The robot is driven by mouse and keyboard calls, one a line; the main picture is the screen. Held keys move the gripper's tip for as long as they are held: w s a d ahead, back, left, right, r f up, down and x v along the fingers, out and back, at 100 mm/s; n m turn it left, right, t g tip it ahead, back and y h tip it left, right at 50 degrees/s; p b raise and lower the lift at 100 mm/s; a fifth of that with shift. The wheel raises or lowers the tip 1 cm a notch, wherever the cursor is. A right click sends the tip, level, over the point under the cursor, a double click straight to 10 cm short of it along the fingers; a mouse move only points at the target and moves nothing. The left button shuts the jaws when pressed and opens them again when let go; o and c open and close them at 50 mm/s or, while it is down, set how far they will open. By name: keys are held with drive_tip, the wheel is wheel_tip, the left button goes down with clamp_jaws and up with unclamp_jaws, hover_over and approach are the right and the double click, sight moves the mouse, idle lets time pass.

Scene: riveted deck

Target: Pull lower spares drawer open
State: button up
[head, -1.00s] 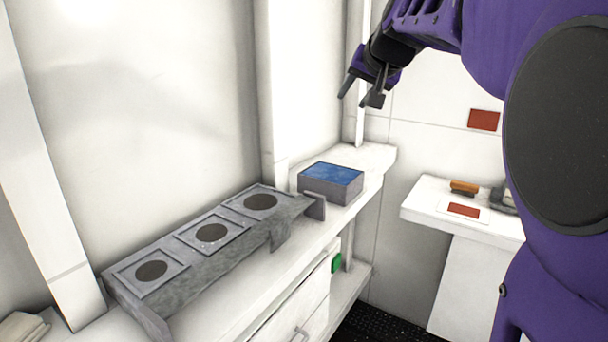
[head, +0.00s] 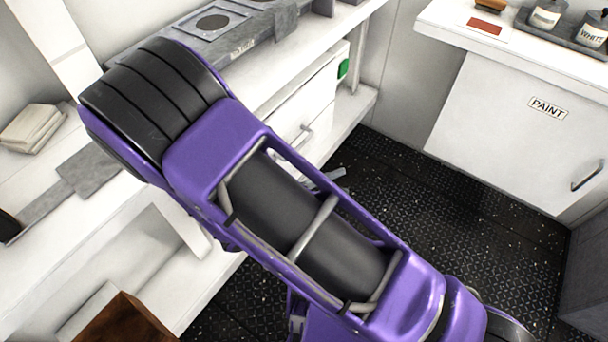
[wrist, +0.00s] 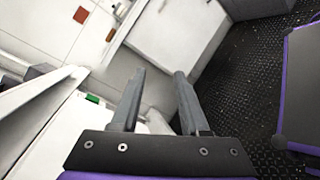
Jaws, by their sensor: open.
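The white drawer unit under the bench shows in the head view, with a white drawer front (head: 318,105) and a grey bar handle (head: 301,138). My arm covers the area below this handle, so I cannot make out the lower drawer there. My gripper (wrist: 160,75) is open in the wrist view, its two grey fingers apart. In the head view only a grey fingertip shows past my arm, just below and right of the handle. A pale shape lies between and beyond the fingers in the wrist view; I cannot tell what it is.
A green block (head: 343,68) sits at the unit's right end; it also shows in the wrist view (wrist: 93,98). A cabinet labelled PAINT (head: 510,125) stands at the right, with tins on top. Dark tread-plate floor (head: 400,200) lies clear between them.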

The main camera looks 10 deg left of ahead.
drive_tip(key=s+a+f+n+t+y+b, duration=0.1)
drive_tip(key=s+a+f+n+t+y, duration=0.1)
drive_tip(key=s+a+f+n+y, duration=0.3)
drive_tip(key=s+a+f+n+t+y, duration=0.1)
drive_tip(key=a+f+n+t+y, duration=0.15)
drive_tip(key=a+f+y, duration=0.45)
drive_tip(key=shift+n+h, duration=0.35)
drive_tip(key=shift+h, duration=0.15)
drive_tip(key=w+f, duration=0.1)
drive_tip(key=w, duration=0.4)
drive_tip(key=w+d+f+b, duration=0.1)
drive_tip(key=w+f, duration=0.1)
drive_tip(key=w, duration=0.4)
drive_tip(key=w+d+f, duration=0.1)
drive_tip(key=w, duration=0.5)
drive_tip(key=shift+f+b, duration=0.15)
drive_tip(key=shift+b, duration=0.25)
clamp_jaws()
drive_tip(key=shift+a, duration=0.1)
